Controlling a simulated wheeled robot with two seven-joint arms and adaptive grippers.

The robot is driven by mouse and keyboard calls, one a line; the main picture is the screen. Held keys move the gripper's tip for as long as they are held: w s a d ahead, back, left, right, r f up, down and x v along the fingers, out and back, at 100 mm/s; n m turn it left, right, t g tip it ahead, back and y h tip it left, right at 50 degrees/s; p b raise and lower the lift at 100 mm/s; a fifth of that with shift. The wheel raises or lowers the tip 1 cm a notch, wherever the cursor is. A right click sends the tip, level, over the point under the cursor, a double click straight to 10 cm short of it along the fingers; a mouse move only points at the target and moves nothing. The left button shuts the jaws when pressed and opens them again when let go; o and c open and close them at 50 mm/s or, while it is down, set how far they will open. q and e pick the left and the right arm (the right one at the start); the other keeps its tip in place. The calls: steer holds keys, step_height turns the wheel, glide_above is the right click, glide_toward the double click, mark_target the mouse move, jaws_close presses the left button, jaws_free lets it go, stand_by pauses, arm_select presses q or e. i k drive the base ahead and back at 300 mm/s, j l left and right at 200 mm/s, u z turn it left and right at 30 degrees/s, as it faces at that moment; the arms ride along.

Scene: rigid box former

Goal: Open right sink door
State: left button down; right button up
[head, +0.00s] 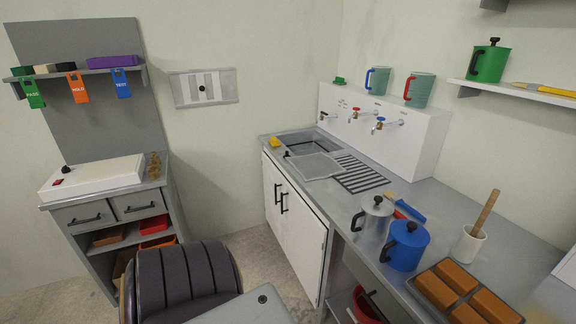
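The sink cabinet stands against the wall in the middle of the head view, with two white doors under the counter. The right sink door (305,246) is the wider-looking, nearer one. Its black bar handle (284,203) is close to its left edge, beside the handle (277,196) of the left sink door (270,190). Both doors look shut, with the handles side by side. The sink basin (310,143) is above them, with a grey panel (314,166) beside it. Neither of my grippers shows in this view.
The counter carries a steel pot (374,218), a blue jug (405,247), a white cup with a wooden tool (468,245) and a tray of brown blocks (408,284). A red bucket (367,306) is under the counter. A drawer unit (112,212) stands left. Some floor shows before the doors.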

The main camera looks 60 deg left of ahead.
mark_target(306, 236)
steer(key=j+u, duration=0.15)
steer(key=u, duration=1.65)
